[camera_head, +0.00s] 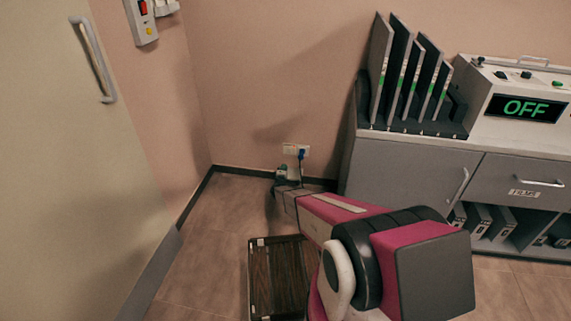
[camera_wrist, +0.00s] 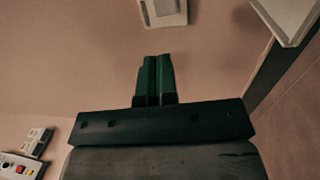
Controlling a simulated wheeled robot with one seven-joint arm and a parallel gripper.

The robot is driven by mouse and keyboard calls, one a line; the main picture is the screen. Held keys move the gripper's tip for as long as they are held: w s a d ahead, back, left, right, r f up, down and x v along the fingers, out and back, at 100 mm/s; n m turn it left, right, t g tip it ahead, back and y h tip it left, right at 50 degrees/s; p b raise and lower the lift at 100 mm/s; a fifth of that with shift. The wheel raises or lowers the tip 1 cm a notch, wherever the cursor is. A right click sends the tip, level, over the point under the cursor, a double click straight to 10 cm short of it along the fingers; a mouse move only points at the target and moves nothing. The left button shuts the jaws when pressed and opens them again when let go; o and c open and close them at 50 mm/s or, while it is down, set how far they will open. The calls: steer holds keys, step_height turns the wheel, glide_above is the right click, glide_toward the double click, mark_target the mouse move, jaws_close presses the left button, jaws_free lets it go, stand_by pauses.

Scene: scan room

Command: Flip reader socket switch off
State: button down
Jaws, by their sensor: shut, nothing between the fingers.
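A white wall socket (camera_head: 290,149) sits low on the pink wall, left of the cabinet. A blue plug (camera_head: 302,154) with a dark cord is in its right part. The switch on the socket is too small to make out. My gripper (camera_head: 281,172) is at the far end of my arm, just below and left of the socket in the head view; I cannot tell the gap. In the wrist view my gripper's green fingers (camera_wrist: 153,72) are shut together with nothing between them. A pale plate (camera_wrist: 163,12) shows beyond the fingertips, cut off by the top edge.
A cabinet (camera_head: 402,168) at right carries upright dark panels and a white device (camera_head: 530,85) whose display reads OFF. A wall panel (camera_head: 141,22) with a red switch is at upper left, beside a pale door (camera_head: 75,150). A dark slatted item (camera_head: 275,278) lies below my arm.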

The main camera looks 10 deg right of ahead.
mark_target(289, 150)
steer(key=x, duration=1.2)
steer(key=shift+w, duration=0.2)
steer(key=shift+w+d+r, duration=0.1)
steer(key=shift+w+d, duration=0.1)
steer(key=shift+w, duration=0.2)
steer(key=shift+w+r, duration=0.1)
steer(key=shift+w, duration=0.2)
